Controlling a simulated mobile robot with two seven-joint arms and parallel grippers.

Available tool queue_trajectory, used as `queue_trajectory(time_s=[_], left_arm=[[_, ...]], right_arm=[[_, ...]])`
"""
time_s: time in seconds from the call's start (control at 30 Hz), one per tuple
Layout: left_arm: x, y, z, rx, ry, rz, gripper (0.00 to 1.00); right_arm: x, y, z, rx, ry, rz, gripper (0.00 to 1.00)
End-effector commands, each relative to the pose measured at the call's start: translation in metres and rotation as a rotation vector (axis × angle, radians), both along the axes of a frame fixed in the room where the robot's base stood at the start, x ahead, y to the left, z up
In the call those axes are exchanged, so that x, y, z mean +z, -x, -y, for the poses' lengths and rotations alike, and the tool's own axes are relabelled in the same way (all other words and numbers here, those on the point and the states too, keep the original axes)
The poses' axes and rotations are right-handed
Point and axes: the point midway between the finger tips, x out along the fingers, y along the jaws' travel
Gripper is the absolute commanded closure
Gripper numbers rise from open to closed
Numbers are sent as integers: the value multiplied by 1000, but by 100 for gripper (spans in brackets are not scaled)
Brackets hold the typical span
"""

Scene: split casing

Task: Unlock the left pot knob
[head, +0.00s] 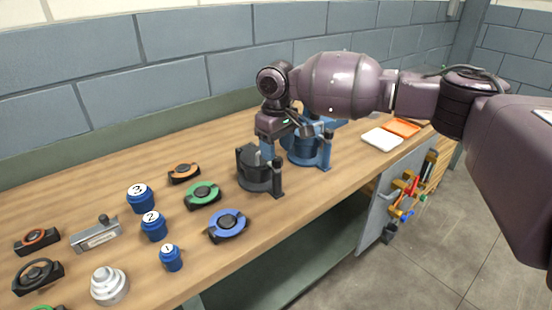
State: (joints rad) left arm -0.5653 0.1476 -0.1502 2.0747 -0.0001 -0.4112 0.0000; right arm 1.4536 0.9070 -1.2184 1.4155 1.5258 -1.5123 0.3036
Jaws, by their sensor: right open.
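Two pots stand on the wooden bench: a dark grey pot (258,172) on the left and a blue pot (309,150) on the right. The dark grey pot has an upright dark post (277,178) on its front right side, which may be its knob. My right gripper (267,150) points down just above and behind the dark grey pot, close to its top. It is open, and I see nothing held in it. Its fingertips are partly hidden, so I cannot tell whether they touch the pot. My left gripper is out of view.
Numbered blue cylinders (154,227), a green ring part (202,194), a blue ring part (228,225) and a stepped silver part (109,286) lie left on the bench. A white tray (381,138) and an orange tray (402,127) lie right. Tools hang on the bench's side.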

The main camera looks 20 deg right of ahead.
Motion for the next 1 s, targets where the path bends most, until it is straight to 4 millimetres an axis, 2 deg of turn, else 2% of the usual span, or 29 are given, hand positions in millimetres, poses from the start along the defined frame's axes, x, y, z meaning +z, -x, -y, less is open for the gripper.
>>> queue_trajectory(time_s=[0.03, 0.2, 0.63, 0.97, 1.0], left_arm=[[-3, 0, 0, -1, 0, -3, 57], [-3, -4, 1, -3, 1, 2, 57], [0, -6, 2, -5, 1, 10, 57], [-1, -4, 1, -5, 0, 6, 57], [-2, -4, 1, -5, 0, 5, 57]], right_arm=[[-10, 0, 0, 0, 1, -3, 43], [-27, 0, 0, 0, 0, -1, 43], [-33, 0, 0, 0, 0, 2, 43], [-33, 0, 0, 0, -1, 2, 92], [-33, 0, 0, 0, -1, 2, 92]])
